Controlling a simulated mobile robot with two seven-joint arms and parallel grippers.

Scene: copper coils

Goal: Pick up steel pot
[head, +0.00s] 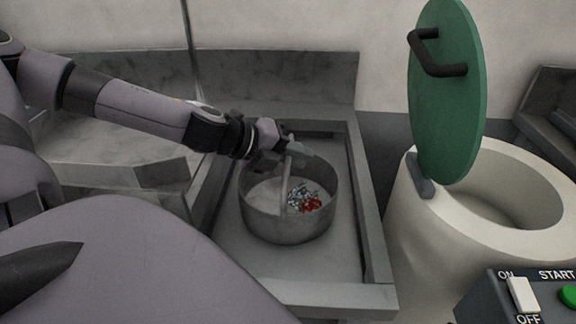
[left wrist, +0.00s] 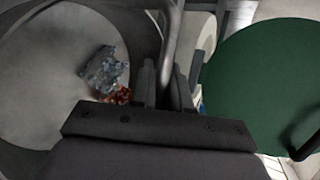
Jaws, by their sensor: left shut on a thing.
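The steel pot (head: 290,226) is a round grey pan with a raised handle (head: 284,184) across its middle. It stands in a grey tray-like recess, and whether it touches the bottom is hard to tell. Inside it lie grey-blue scraps (head: 297,194) and red-copper pieces (head: 311,205). My left gripper (head: 285,158) comes from the left over the pot's far rim and is shut on the handle. In the left wrist view, the handle bar (left wrist: 172,48) runs up from between the fingers (left wrist: 165,88), with the pot (left wrist: 48,75) at left. My right gripper is not in view.
The recess has a raised edge (head: 372,215) close around the pot. To the right stands a cream round vessel (head: 408,235) with its green lid (head: 447,95) raised. A control box (head: 505,301) with a switch and green button is at the lower right.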

